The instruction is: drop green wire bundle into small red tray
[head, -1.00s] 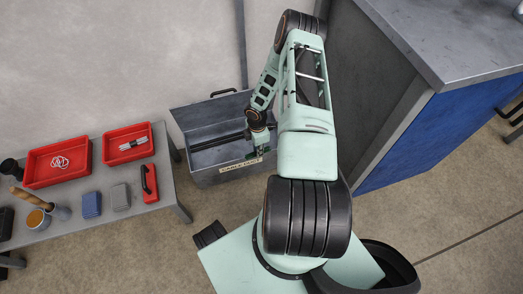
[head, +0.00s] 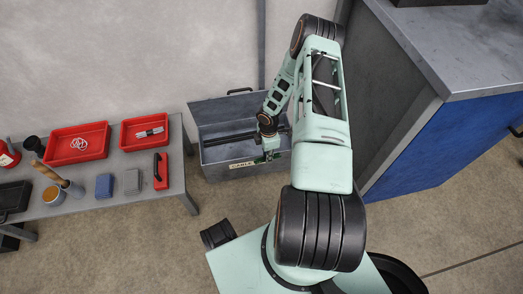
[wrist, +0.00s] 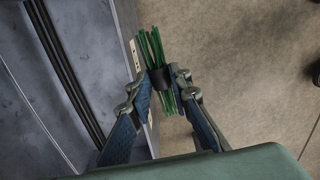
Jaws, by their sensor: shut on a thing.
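My gripper (head: 268,148) is shut on the green wire bundle (wrist: 153,48), seen at the front of the grey metal box in the head view. In the wrist view, the fingertips of my gripper (wrist: 169,80) pinch the bundle at its dark band. The green strands stick out past both sides of the band. The small red tray (head: 126,145) is on the bench to the left, well apart from my gripper, and holds a few pale rods with a dark band.
The open grey box (head: 220,167) stands between the bench (head: 150,205) and a blue-sided cabinet (head: 420,145). A larger red tray (head: 52,158) with a white coil is left of the small one. A red-handled tool (head: 161,175) and several small items lie in front.

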